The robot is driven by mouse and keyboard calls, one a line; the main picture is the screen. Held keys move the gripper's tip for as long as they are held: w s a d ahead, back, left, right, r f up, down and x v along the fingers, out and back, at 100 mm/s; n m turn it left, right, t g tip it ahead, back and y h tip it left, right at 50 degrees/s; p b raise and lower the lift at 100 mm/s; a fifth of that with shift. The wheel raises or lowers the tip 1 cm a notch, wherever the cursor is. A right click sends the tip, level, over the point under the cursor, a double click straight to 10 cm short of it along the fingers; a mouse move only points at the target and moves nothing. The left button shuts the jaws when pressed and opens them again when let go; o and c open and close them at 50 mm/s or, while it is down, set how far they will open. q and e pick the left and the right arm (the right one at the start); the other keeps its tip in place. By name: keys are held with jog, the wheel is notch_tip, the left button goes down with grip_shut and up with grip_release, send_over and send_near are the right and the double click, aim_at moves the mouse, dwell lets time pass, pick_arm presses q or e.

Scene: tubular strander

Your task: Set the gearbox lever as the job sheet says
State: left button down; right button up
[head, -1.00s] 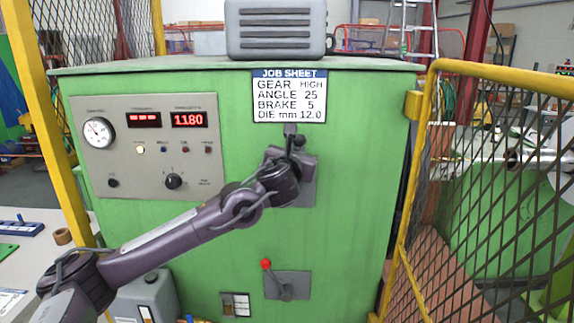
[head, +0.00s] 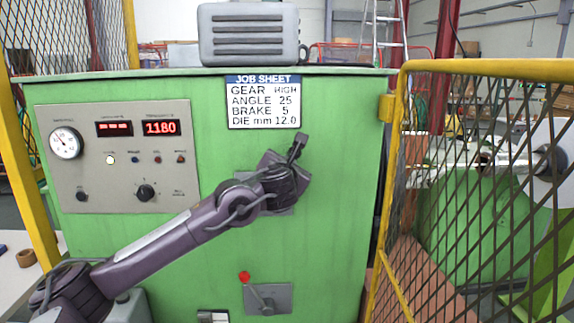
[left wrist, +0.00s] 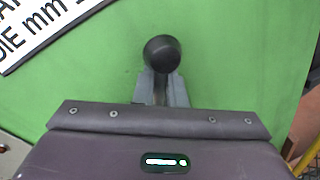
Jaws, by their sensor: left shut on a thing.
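The job sheet (head: 263,102) on the green cabinet reads GEAR HIGH, ANGLE 25, BRAKE 5, DIE mm 12.0. My left gripper (head: 294,156) is below the sheet's right end, in front of a grey plate (head: 281,209) that it partly hides. In the left wrist view a lever's round black knob (left wrist: 162,53) stands just past the grey fingers (left wrist: 157,90), which are shut on the lever. The lever's pivot and any position marks are hidden. My right gripper is not in view.
A red-knobbed lever (head: 244,276) on its own grey plate is lower on the cabinet. A control panel (head: 100,180) with a gauge and red displays is at left. A yellow-framed mesh guard (head: 395,225) stands at right.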

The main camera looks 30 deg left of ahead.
pick_arm(q)
jog(key=shift+f, duration=0.15)
jog(key=c, duration=1.6)
grip_release()
jog(key=shift+d, duration=0.1)
jog(key=v, duration=0.7)
jog(key=shift+s+d, duration=0.15)
jog(key=shift+s, duration=0.2)
